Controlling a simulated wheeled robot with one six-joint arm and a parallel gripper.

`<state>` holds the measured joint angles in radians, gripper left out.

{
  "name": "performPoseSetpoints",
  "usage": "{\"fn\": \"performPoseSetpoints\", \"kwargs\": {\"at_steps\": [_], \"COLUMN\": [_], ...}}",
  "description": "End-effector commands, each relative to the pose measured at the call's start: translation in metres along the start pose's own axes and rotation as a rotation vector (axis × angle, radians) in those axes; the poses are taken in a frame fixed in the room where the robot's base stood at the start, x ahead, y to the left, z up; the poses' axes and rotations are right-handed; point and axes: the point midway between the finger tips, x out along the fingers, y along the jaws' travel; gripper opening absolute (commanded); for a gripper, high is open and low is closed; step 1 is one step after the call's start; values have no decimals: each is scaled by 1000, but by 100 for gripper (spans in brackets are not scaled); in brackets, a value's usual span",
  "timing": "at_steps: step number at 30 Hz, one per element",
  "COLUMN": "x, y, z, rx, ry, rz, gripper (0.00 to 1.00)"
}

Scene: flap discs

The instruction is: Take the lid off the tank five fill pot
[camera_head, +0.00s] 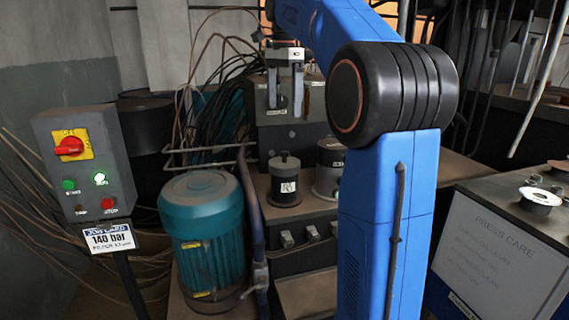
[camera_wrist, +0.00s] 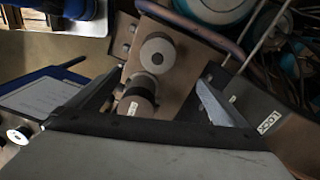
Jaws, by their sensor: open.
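My gripper (camera_head: 285,100) is open, its two fingers pointing down above a dark block at the back centre. Its fingers also show in the wrist view, spread left and right. A dark pot with a knobbed lid (camera_head: 285,180) and a small white label stands on the brown bench, in front of and below my gripper. A second dark pot (camera_head: 329,166) stands to its right, partly hidden by my blue arm. Two round pots show in the wrist view, one farther (camera_wrist: 157,52), one nearer (camera_wrist: 137,100). I cannot read which pot is tank five's.
A teal motor (camera_head: 203,235) stands left of the bench, with a dark pipe (camera_head: 251,210) between. A control box (camera_head: 84,160) with a red switch is at far left. A "Press care" panel (camera_head: 500,250) is at right. Cables hang behind.

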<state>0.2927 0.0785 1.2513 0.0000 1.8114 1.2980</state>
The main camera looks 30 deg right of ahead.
Motion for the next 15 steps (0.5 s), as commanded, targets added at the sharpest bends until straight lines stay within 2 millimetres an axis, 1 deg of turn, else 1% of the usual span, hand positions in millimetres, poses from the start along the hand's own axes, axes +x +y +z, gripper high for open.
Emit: {"fn": "performPoseSetpoints", "kwargs": {"at_steps": [2, 15], "x": [9, 87], "y": [0, 1], "z": [0, 0], "rx": [2, -1], "ry": [-1, -1], "rz": [3, 3], "gripper": [98, 98]}}
